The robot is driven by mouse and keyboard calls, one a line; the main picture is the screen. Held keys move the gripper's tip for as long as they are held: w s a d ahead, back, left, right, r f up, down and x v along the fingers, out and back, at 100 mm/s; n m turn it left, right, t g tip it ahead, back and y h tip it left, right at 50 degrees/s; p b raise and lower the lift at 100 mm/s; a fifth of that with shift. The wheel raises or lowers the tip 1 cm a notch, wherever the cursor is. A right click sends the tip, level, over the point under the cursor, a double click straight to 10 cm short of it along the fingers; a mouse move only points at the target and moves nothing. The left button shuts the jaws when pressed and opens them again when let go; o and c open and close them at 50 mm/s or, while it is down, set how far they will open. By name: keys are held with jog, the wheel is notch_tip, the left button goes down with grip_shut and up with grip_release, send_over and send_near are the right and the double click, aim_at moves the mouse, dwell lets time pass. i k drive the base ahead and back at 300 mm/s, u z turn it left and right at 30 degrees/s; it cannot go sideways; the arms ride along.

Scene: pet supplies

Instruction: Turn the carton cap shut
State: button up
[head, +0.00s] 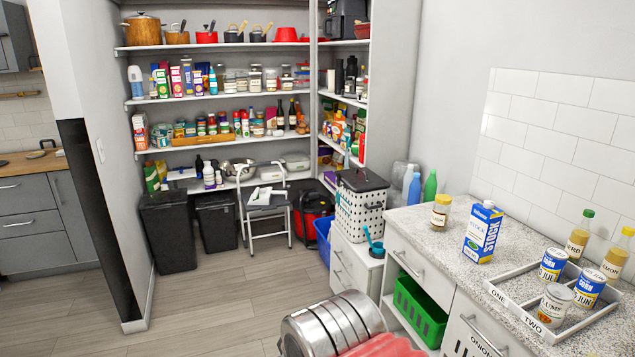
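The carton (482,235) is blue and white with STOCK lettering and stands upright on the speckled counter at the right. Its cap (488,204) is a small pale piece at the top of the carton. The cap is too small here to tell whether it is fully closed. My gripper is not in view, and nothing is seen touching the carton.
A jar with a yellow lid (441,212) stands left of the carton. The counter (440,244) is bare between jar and carton. A tiled wall (560,130) rises behind.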

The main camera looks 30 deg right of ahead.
aim_at(487, 204)
jog(key=z, duration=0.1)
jog(key=i, duration=1.4)
jog(key=z, duration=0.65)
jog(key=i, duration=0.65)
jog(key=z, duration=1.1)
jog(key=i, duration=0.85)
jog(key=z, duration=0.45)
